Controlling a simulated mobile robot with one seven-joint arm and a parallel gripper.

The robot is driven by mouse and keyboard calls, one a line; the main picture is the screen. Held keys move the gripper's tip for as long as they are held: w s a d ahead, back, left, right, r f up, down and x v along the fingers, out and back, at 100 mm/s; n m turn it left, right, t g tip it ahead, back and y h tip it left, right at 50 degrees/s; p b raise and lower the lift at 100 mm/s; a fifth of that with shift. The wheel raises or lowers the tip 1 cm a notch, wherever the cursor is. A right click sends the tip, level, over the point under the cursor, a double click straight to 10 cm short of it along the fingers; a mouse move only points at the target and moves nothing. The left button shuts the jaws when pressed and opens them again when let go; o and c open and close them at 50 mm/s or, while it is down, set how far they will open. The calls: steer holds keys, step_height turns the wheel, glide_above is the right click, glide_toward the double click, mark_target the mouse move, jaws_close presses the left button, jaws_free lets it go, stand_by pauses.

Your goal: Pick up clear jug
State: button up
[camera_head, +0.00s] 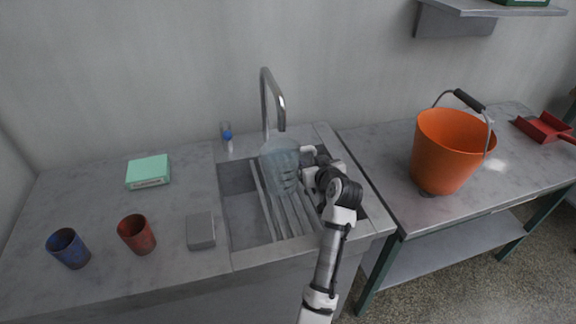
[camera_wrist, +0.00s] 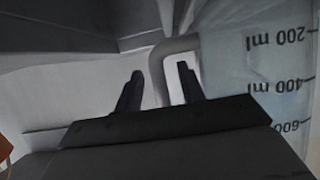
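The clear jug (camera_head: 279,160) stands at the sink in the head view, above the slatted rack in the basin. In the wrist view its wall (camera_wrist: 270,75) fills the right side, with upside-down ml marks. Its grey handle (camera_wrist: 158,72) curves out to the left. My gripper (camera_head: 303,172) is on the right side of the jug. In the wrist view my gripper (camera_wrist: 160,80) has its two dark fingers apart, one on each side of the handle, with gaps visible between handle and fingers. The jug's base is hard to make out.
A steel tap (camera_head: 273,100) rises behind the jug. A grey block (camera_head: 201,231), red cup (camera_head: 137,234), blue cup (camera_head: 69,248) and green box (camera_head: 148,171) are on the left counter. An orange bucket (camera_head: 447,152) stands on the right table. A blue-capped bottle (camera_head: 227,135) is behind the sink.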

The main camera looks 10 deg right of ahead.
jaws_close()
stand_by(1.4)
steer(key=shift+r, duration=0.15)
